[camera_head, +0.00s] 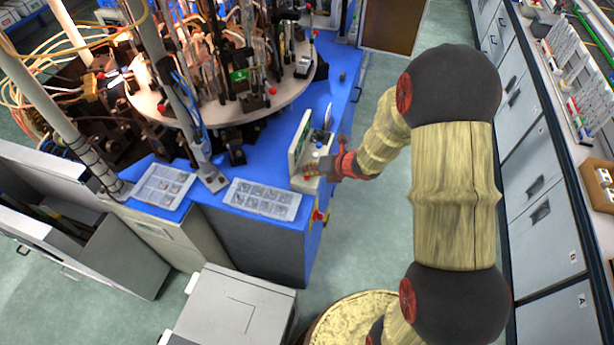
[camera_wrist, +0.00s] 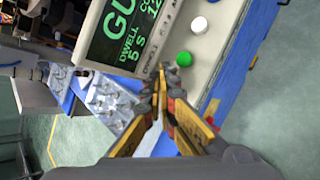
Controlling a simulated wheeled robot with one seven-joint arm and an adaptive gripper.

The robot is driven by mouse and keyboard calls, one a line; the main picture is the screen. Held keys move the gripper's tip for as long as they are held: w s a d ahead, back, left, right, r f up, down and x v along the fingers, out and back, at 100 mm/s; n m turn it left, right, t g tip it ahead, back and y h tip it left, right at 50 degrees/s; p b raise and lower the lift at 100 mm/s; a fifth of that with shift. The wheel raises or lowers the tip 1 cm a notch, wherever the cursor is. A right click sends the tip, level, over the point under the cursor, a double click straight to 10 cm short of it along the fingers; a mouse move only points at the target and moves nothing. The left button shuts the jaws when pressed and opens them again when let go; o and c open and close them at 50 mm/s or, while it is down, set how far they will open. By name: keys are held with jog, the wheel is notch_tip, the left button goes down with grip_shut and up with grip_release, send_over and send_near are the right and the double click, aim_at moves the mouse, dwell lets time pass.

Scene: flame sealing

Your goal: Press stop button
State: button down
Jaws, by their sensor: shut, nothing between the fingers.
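A control box (camera_head: 300,137) with a green-lit screen stands on the blue table's right side. In the wrist view its panel (camera_wrist: 223,35) carries a green button (camera_wrist: 184,58) and a white button (camera_wrist: 199,24). I see no button clearly marked stop; part of the panel is hidden behind my fingers. My gripper (camera_head: 311,172) is in front of the box, low by its panel. In the wrist view my gripper (camera_wrist: 167,72) is shut and empty, its tips just below and left of the green button. I cannot tell whether they touch the panel.
A red and yellow fitting (camera_head: 320,215) is on the blue table's (camera_head: 275,225) side. A grey tray (camera_head: 262,199) lies left of the box. A round machine platform (camera_head: 225,108) with tubes stands behind. Grey cabinets (camera_head: 540,190) line the right; the floor between is clear.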

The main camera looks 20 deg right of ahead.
jog(key=shift+f, duration=0.3)
jog(key=shift+r, duration=0.2)
dwell(0.4)
jog(key=shift+r+p, duration=0.45)
jog(key=shift+r, duration=0.35)
jog(key=shift+r+p, duration=1.9)
jog(key=shift+r, duration=0.65)
jog(key=shift+f, duration=0.1)
